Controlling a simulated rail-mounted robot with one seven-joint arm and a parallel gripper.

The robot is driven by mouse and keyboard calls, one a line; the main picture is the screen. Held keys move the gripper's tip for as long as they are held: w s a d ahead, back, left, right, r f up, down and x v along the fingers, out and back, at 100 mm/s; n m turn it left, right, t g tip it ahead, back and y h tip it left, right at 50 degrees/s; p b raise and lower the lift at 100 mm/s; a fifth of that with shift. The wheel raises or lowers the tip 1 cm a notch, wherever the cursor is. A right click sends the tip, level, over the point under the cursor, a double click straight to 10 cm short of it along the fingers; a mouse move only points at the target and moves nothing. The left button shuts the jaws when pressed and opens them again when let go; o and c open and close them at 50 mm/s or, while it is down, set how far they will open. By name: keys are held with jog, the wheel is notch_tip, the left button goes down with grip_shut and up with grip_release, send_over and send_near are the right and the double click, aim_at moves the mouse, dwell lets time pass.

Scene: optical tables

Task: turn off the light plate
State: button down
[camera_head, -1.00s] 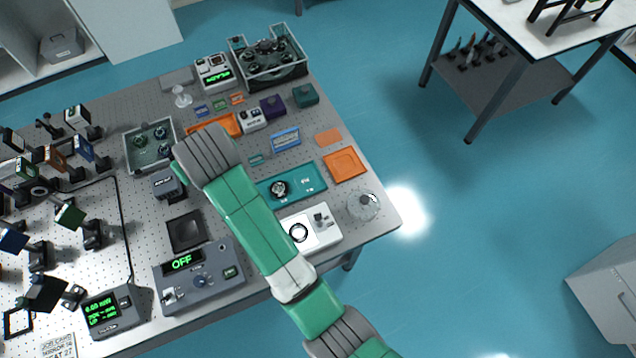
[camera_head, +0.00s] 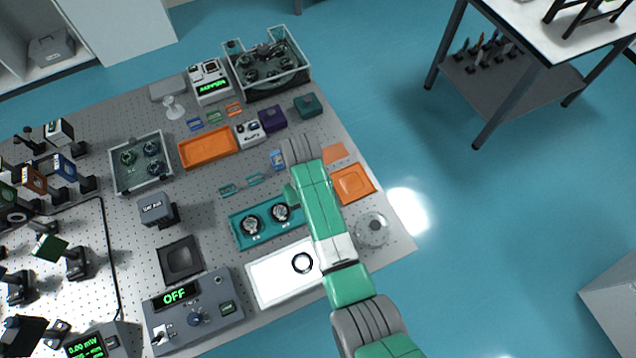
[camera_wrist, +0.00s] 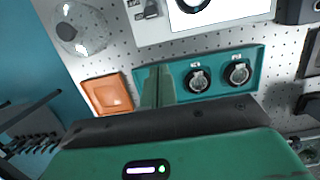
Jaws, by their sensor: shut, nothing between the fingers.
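The light plate (camera_head: 275,282) is a flat white panel near the front edge of the table, and its surface glows bright white. A black ring (camera_head: 302,263) lies on it. My arm covers its right end in the head view. In the wrist view the plate (camera_wrist: 225,14) is at the top, with a small grey switch (camera_wrist: 150,10) on its left end. My gripper (camera_wrist: 158,72) is shut and empty, over the left end of the teal tray and apart from the switch. In the head view my arm hides the fingers.
The teal tray (camera_head: 240,243) holds two round mounts beside the plate. An orange dish (camera_head: 362,186) and a clear glass dish (camera_head: 373,230) stand near the right table edge. A grey control box (camera_head: 215,318) reading OFF stands left of the plate. Open floor lies right of the table.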

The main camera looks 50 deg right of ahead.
jog(key=f, duration=0.3)
jog(key=s+f, duration=0.1)
jog(key=f, duration=0.2)
jog(key=f+b, duration=0.1)
jog(key=f, duration=0.2)
jog(key=shift+s+a, duration=0.25)
jog(key=shift+a, duration=0.1)
jog(key=shift+s+a+r+p, duration=0.25)
jog(key=shift+s+r+p, duration=0.1)
jog(key=shift+s+p, duration=0.2)
jog(key=shift+s+a+r+p, duration=0.25)
jog(key=shift+s+r+p, duration=0.1)
jog(key=shift+s+p, duration=0.2)
jog(key=shift+s+a+r, duration=0.25)
jog(key=shift+s+a, duration=0.05)
jog(key=shift+s, duration=0.2)
jog(key=shift+r+p, duration=0.1)
jog(key=shift+p, duration=0.3)
